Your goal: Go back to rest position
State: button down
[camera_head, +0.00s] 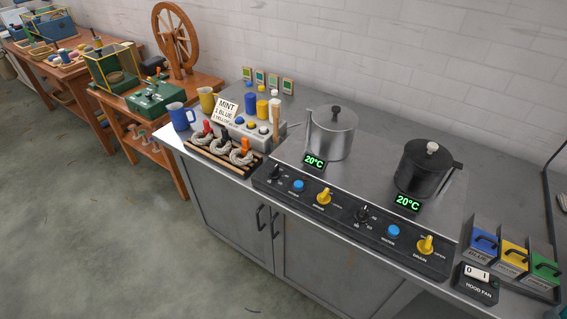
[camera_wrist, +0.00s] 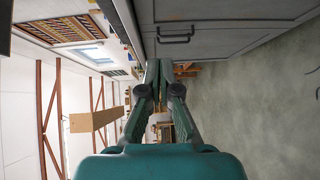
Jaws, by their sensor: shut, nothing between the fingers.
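My gripper (camera_wrist: 164,77) shows in the wrist view, its two fingers together with nothing between them. It hangs in free air, with the grey cabinet front (camera_wrist: 215,42) and a dark handle (camera_wrist: 175,34) beyond it. The wrist view is turned on its side. My gripper and arm do not show in the head view.
The grey counter (camera_head: 270,165) carries a steel pot (camera_head: 332,135), a black pot (camera_head: 423,168), a control panel (camera_head: 345,220) and grey skeins (camera_head: 216,145). Blue, yellow and green bins (camera_head: 512,258) stand at the right. The floor (camera_head: 90,220) in front is clear.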

jog(key=s+d+r+m+g+h, duration=0.2)
jog(key=s+d+r+m+h, duration=0.1)
jog(key=s+r+m, duration=1.4)
jog(key=s+d+m, duration=0.1)
jog(key=m, duration=0.2)
jog(key=shift+s+d+r, duration=0.2)
jog(key=shift+r, duration=0.1)
